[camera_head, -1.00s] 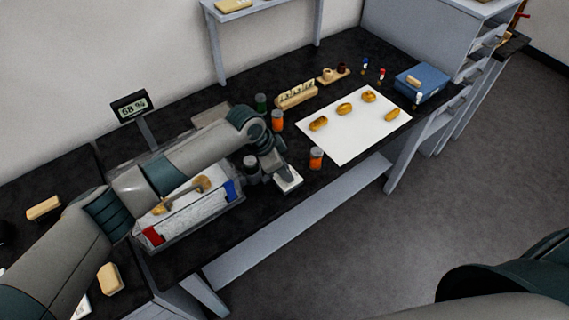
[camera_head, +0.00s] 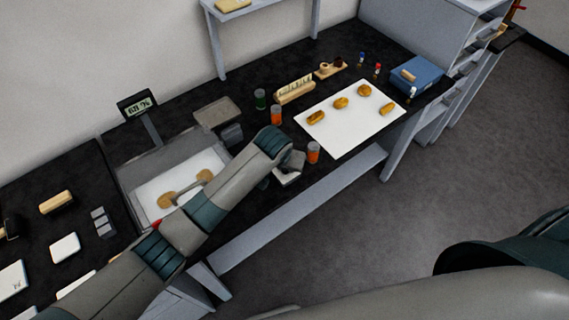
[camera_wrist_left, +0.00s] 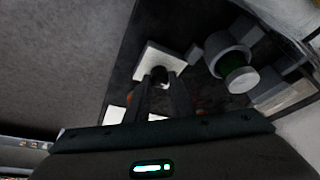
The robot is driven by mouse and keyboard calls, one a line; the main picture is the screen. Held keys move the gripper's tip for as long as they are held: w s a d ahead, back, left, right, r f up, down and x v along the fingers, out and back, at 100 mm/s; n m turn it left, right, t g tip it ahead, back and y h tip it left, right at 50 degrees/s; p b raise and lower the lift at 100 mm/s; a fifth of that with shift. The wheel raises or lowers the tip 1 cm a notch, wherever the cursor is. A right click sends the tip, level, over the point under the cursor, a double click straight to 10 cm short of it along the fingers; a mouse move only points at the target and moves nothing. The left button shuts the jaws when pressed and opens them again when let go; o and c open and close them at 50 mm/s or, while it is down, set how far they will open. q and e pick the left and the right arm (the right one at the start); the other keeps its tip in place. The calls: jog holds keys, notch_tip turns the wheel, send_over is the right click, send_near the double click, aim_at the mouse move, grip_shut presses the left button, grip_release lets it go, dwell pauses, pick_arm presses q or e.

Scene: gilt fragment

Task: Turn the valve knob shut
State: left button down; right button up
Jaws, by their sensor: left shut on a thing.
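A small dark round knob (camera_wrist_left: 159,75) sits on a white square plate in the left wrist view (camera_wrist_left: 168,58). My left gripper (camera_wrist_left: 160,90) has its two dark fingers close together at this knob, shut on it. In the head view the pale plate (camera_head: 287,177) is at the front edge of the black bench, below the end of my left arm. My left gripper (camera_head: 284,168) is there, but its fingers and the knob are mostly hidden by the wrist. The knob's turn angle cannot be told. My right gripper is out of view.
An orange jar (camera_head: 313,154) stands just right of my left wrist. Another orange jar (camera_head: 276,115) and a green one (camera_head: 260,99) stand behind. A white sheet (camera_head: 352,137) with several golden pieces lies right. A shallow tray (camera_head: 128,180) lies left, beside my forearm.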

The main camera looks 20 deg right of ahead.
pick_arm(q)
jog(key=shift+d+n+t+y, duration=0.1)
jog(key=shift+n+t+y, duration=0.2)
jog(key=shift+n, duration=0.6)
jog(key=c, duration=1.5)
grip_release()
jog(key=shift+c, duration=0.2)
jog(key=b+v, duration=0.2)
jog(key=v, duration=1.5)
jog(key=shift+r, duration=0.25)
